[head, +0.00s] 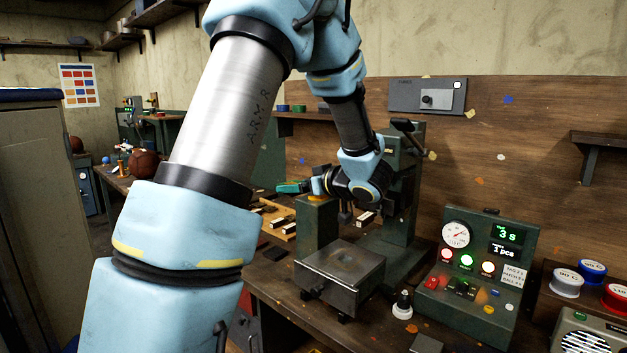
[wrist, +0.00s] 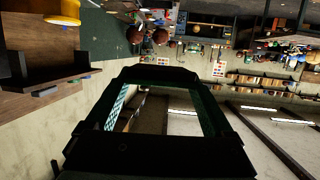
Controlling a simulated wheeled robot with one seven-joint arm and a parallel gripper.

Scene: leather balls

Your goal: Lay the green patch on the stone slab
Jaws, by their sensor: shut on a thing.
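My gripper (head: 305,187) is at the end of the bent arm and points left. It is shut on a small green piece, which I take for the green patch (head: 288,187), at its tip. In the wrist view the dark jaw frame (wrist: 155,115) fills the lower middle, with a teal dotted strip (wrist: 117,104) along its left inside; I cannot tell whether this strip is the patch.
A green post (head: 317,225) stands just below the gripper, and a tall green press column (head: 404,190) stands behind the slab. A control box (head: 478,268) with a gauge and lit buttons stands to the right. A white-based knob (head: 402,307) sits on the bench between them.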

